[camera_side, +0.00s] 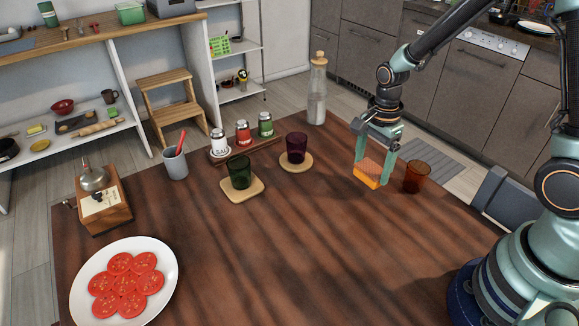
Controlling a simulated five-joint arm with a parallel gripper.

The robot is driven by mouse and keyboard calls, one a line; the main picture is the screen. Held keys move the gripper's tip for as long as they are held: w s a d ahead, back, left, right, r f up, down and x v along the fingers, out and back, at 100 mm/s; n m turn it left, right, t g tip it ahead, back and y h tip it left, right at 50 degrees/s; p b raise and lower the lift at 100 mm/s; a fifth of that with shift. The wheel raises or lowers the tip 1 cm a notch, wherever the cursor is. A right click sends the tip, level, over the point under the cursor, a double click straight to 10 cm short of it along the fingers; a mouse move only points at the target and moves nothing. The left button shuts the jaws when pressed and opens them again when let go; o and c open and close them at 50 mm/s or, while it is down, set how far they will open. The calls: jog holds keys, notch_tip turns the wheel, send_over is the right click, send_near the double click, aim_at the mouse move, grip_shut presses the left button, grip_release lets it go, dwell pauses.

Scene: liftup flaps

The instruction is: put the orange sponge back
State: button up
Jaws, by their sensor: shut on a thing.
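The orange sponge (367,174) is between the fingers of my gripper (373,168), at the right part of the dark wooden table. My gripper points down and is shut on the sponge. The sponge is at or just above the tabletop; I cannot tell whether it touches. An amber glass (417,177) stands close to the right of the gripper. No place clearly belonging to the sponge can be made out in this view.
A purple glass (296,148) and a green glass (239,172) stand on coasters left of the gripper. Three shakers (243,132) and a corked bottle (317,90) stand behind. A plate of tomato slices (164,285) is front left. The table's front middle is clear.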

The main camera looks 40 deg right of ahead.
aim_at(372, 168)
jog(key=shift+f, duration=1.9)
jog(key=shift+f, duration=0.2)
jog(key=o, duration=1.1)
jog(key=shift+c, duration=0.2)
jog(key=shift+r, duration=0.1)
